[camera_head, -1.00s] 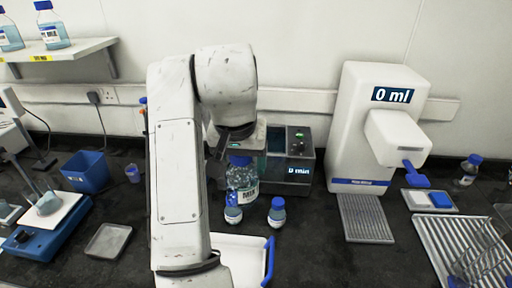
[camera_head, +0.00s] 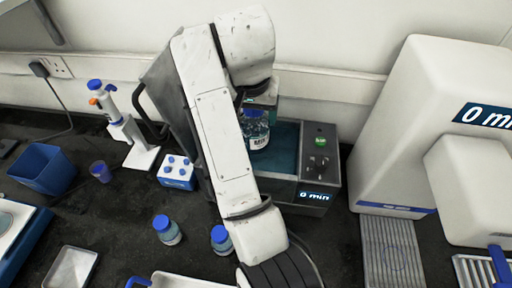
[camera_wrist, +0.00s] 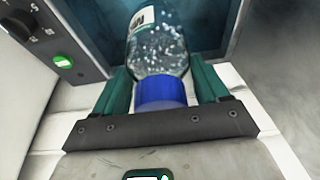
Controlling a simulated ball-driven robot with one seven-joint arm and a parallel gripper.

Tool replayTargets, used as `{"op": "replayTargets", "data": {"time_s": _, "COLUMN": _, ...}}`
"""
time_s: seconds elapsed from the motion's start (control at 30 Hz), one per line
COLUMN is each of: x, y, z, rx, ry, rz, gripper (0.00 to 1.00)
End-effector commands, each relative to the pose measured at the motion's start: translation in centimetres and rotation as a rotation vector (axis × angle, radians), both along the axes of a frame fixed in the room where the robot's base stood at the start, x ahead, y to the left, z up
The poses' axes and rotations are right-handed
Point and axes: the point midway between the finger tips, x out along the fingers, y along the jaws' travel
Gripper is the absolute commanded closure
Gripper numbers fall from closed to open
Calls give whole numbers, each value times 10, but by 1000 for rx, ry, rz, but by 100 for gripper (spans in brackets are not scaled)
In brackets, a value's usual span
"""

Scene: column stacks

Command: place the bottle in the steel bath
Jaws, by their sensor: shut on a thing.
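The bottle (camera_head: 256,132) is clear with a blue cap, a white label and bubbly liquid. It hangs over the opening of the steel bath (camera_head: 319,150), a box with a knob panel and a "0 min" display. My gripper (camera_head: 262,98) is partly hidden behind my arm. In the wrist view, its green fingers (camera_wrist: 162,92) stand either side of the bottle (camera_wrist: 158,45) near its blue cap. The bath's panel (camera_wrist: 78,25) shows at upper left there, with its blue-green inside behind the bottle. I cannot tell how far the bottle's base is from the bath floor.
A white dispenser (camera_head: 400,130) stands close to the right of the bath. Two small blue-capped bottles (camera_head: 167,231) (camera_head: 221,240) stand in front.

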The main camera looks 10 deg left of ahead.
Motion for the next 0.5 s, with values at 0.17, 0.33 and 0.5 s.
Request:
{"op": "replayTargets", "data": {"time_s": 0.17, "x": 2, "y": -3, "z": -13, "rx": -2, "ry": -6, "rz": -4, "gripper": 75}}
{"op": "replayTargets", "data": {"time_s": 0.33, "x": -1, "y": -1, "z": -39, "rx": -3, "ry": 3, "rz": -1, "gripper": 75}}
{"op": "replayTargets", "data": {"time_s": 0.5, "x": -1, "y": 0, "z": -55, "rx": 0, "ry": 2, "rz": 1, "gripper": 75}}
